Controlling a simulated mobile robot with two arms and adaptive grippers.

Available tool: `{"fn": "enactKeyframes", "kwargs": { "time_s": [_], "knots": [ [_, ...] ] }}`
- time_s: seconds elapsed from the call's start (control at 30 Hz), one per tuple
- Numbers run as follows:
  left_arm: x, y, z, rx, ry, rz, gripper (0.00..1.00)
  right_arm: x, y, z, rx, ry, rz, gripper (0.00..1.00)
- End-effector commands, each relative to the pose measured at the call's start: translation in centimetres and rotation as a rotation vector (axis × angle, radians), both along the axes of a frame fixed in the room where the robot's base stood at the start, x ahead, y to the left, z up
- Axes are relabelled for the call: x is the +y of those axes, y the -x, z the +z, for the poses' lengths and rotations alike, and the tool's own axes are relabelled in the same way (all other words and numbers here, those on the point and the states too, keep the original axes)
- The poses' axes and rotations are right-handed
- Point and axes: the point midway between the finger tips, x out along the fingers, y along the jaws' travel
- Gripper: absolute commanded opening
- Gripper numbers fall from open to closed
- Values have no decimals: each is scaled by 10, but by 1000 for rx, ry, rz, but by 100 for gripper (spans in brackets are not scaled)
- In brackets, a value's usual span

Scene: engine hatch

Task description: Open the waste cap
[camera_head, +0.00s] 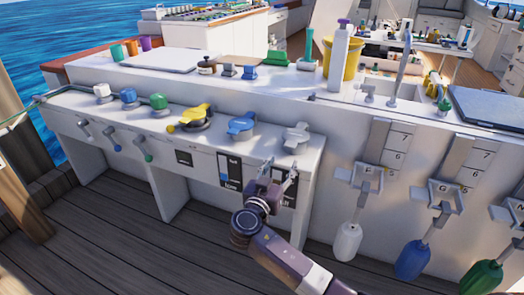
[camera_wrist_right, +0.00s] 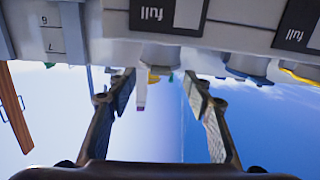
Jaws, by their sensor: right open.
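Three caps with handles sit on the ledge of the white counter: a yellow one (camera_head: 196,117), a blue one (camera_head: 240,125) and a grey one (camera_head: 295,136). I cannot read which is marked waste; the grey cap stands nearest my right gripper. My right gripper (camera_head: 280,172) is open and empty, in front of the ledge's face and below the grey cap, apart from it. In the upside-down right wrist view, the open fingers (camera_wrist_right: 160,95) frame the grey cap (camera_wrist_right: 165,56) beyond them. My left gripper is out of view.
White, blue and green valves (camera_head: 129,98) stand on the ledge at left. Black level gauges (camera_head: 230,170) are on its front face. Hanging floats, the nearest white (camera_head: 347,242), are at right. The wooden deck (camera_head: 110,240) in front is clear.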

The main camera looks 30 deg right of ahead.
Motion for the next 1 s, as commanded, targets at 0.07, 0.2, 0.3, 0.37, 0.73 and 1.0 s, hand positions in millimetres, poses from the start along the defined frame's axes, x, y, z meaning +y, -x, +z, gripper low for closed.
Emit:
{"fn": "enactKeyframes", "kwargs": {
  "time_s": [0.07, 0.2, 0.3, 0.37, 0.73, 1.0],
  "knots": [
    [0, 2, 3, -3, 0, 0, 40, -1, 1, 8, -39, -3, -11, 46],
    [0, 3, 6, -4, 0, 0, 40, -9, -5, 14, -55, 0, -18, 46],
    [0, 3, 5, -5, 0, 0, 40, -21, -14, 14, -53, -1, -19, 46],
    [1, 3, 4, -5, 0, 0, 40, -29, -21, 14, -53, 1, -18, 46],
    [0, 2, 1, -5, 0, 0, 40, -59, -48, 13, -51, -2, -15, 46],
    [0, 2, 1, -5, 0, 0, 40, -60, -49, 13, -49, -4, -14, 46]
  ]
}}
